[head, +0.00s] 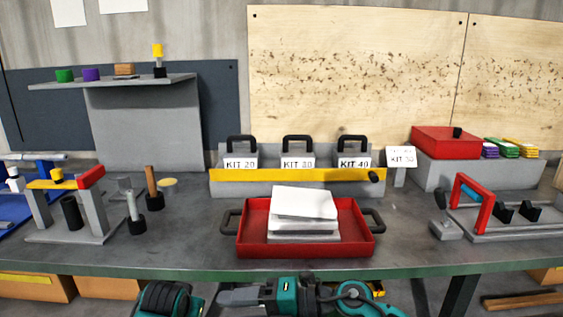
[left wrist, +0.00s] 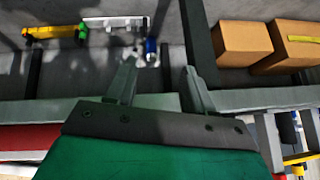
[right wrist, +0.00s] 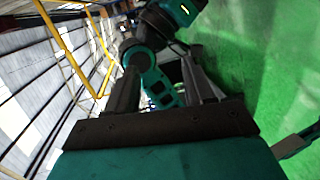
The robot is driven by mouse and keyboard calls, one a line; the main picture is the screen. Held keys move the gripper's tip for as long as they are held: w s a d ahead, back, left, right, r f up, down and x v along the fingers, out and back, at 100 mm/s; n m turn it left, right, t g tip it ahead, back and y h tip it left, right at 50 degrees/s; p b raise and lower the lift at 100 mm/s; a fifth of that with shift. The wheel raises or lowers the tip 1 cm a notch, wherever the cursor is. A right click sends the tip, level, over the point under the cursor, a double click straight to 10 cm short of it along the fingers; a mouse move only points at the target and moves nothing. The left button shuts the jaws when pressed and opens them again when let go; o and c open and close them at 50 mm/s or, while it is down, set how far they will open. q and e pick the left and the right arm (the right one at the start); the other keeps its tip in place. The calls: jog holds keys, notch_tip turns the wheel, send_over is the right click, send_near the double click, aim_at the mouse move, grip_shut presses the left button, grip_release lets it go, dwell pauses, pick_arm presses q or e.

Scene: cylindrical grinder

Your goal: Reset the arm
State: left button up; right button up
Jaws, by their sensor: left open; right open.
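My left gripper (left wrist: 160,84) is open in the left wrist view, with its two grey fingers apart and nothing between the tips. Beyond them is the dark floor under a bench. My right gripper (right wrist: 163,84) is open in the right wrist view, with teal and black links of my own arm behind the fingers. No object is held in it.
Small fixtures stand left and right. Cardboard boxes (left wrist: 243,42) sit on the floor. A yellow rail (right wrist: 75,58) shows in the right wrist view.

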jog(key=s+d+f+m+t+h+p, duration=0.1)
jog(key=d+f+m+t+h, duration=0.2)
jog(key=d+m+t, duration=0.65)
jog(key=d+f+m+t+h, duration=0.2)
jog(key=d+m+t+h, duration=0.25)
jog(key=m, duration=0.95)
pick_arm(q)
jog(key=s+d+f+t+h, duration=0.1)
jog(key=s+d+f, duration=0.1)
jog(key=s, duration=1)
jog(key=s+d+f+m+t+h, duration=0.1)
jog(key=s+f, duration=0.3)
jog(key=s, duration=0.9)
jog(key=shift+d+t+h+p, duration=0.45)
jog(key=shift+t+h, duration=0.15)
jog(key=shift+t, duration=0.2)
pick_arm(e)
jog(key=s+d+f+m+g+h, duration=0.4)
jog(key=s+d+f+m+h, duration=0.2)
jog(key=s+d+f, duration=0.5)
notch_tip(320, 180, down, 3)
jog(key=s+m, duration=0.2)
jog(key=shift+s+r+g, duration=0.2)
jog(key=shift+s+g, duration=0.1)
jog(key=shift+m, duration=0.25)
